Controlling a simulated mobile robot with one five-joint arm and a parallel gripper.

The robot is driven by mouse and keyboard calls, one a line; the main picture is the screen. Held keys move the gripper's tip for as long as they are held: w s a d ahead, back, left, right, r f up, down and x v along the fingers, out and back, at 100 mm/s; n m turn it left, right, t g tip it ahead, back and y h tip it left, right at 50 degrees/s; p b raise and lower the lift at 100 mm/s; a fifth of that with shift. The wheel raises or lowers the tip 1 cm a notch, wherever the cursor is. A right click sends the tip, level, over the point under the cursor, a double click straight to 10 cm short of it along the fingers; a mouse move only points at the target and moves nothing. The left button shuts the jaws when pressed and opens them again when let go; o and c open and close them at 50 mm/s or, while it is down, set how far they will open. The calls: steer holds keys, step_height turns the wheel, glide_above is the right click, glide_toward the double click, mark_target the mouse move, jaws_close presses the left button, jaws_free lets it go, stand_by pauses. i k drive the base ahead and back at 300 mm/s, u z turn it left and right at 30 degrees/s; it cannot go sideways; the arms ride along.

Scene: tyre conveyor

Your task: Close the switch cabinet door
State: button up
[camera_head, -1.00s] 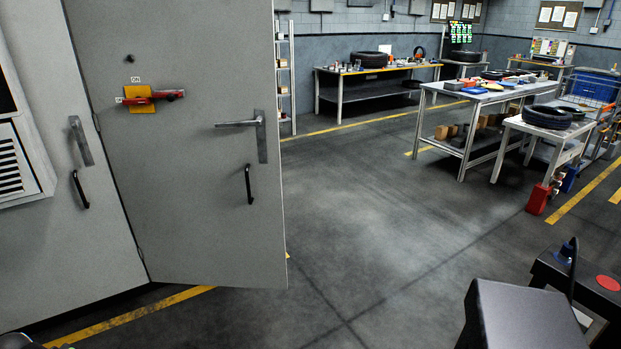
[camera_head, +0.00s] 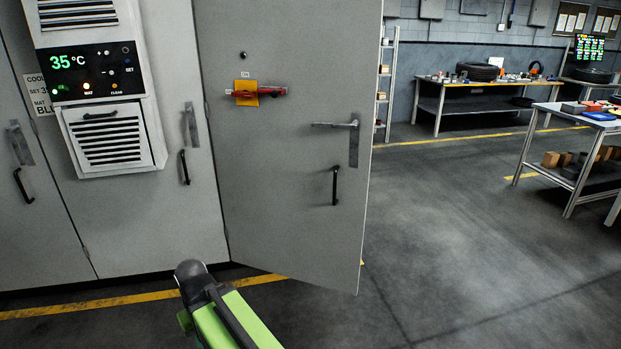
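The grey switch cabinet door (camera_head: 285,200) stands open, swung out from the cabinet front toward the room. It has a lever handle (camera_head: 345,125), a black pull handle (camera_head: 335,186) and a red and yellow latch piece (camera_head: 258,92). The cabinet's neighbouring closed front (camera_head: 165,215) is to its left. A green and dark part of my arm (camera_head: 225,315) shows at the bottom, below and in front of the door and apart from its handles. My gripper's fingers do not show.
A cooling unit (camera_head: 108,95) with a 35 °C display juts out from the cabinet front on the left. A yellow floor line (camera_head: 130,299) runs along the cabinet base. Workbenches (camera_head: 470,82) stand at the back right. The floor right of the door is clear.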

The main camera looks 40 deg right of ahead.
mark_target(294, 193)
steer(key=u, duration=0.45)
steer(key=i, duration=1.45)
steer(key=z, duration=0.7)
